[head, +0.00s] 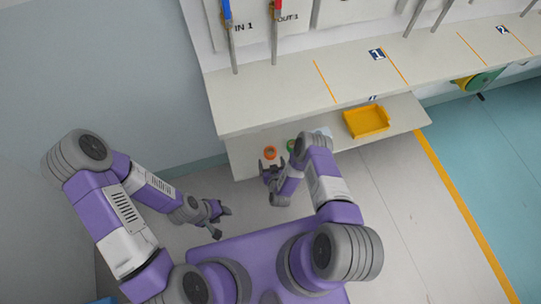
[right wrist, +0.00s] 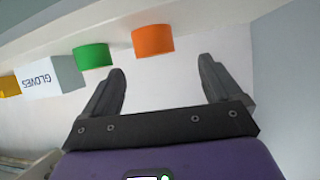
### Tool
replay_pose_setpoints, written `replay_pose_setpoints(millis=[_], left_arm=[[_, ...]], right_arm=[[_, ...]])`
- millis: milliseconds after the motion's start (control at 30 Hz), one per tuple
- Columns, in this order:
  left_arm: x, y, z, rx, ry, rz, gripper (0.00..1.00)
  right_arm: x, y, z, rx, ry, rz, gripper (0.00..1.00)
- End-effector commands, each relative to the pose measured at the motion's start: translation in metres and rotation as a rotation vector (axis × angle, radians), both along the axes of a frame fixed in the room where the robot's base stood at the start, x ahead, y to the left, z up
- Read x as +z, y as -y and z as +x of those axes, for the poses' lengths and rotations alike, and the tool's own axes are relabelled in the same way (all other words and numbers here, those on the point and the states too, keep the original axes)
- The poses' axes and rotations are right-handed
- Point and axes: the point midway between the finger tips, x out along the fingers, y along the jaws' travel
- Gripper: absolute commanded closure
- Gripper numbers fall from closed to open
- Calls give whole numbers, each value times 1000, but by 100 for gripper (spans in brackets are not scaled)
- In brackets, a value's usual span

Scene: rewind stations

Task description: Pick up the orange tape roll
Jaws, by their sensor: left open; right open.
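The orange tape roll (head: 270,153) sits on the lower shelf under the workbench, near the shelf's left end. In the right wrist view the orange roll (right wrist: 153,40) stands beyond the fingertips, between their lines but apart from them. My right gripper (head: 271,164) is open and empty, just in front of the roll; its spread fingers show in the right wrist view (right wrist: 162,75). My left gripper (head: 222,220) is open and empty, low at the left, away from the shelf.
A yellow tray (head: 367,121) lies farther right on the shelf (head: 242,160). The workbench top (head: 280,98) overhangs the shelf.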

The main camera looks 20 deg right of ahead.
Motion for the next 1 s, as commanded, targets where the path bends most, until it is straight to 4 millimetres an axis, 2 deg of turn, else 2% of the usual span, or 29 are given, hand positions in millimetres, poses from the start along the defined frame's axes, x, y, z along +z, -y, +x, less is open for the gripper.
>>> replay_pose_setpoints(millis=[167, 700, 967, 1000], left_arm=[[-8, 0, 0, -1, 1, 0, 57], [-42, 0, 0, -1, 1, 0, 57], [-42, 0, 0, -1, 1, 0, 57], [-42, 0, 0, -1, 1, 0, 57]], right_arm=[[-9, 2, 8, -11, 60, -35, 8], [-32, 15, 68, -12, 59, -34, 8], [-31, 15, 71, -11, 57, -33, 8], [-31, 15, 71, -11, 57, -33, 13]])
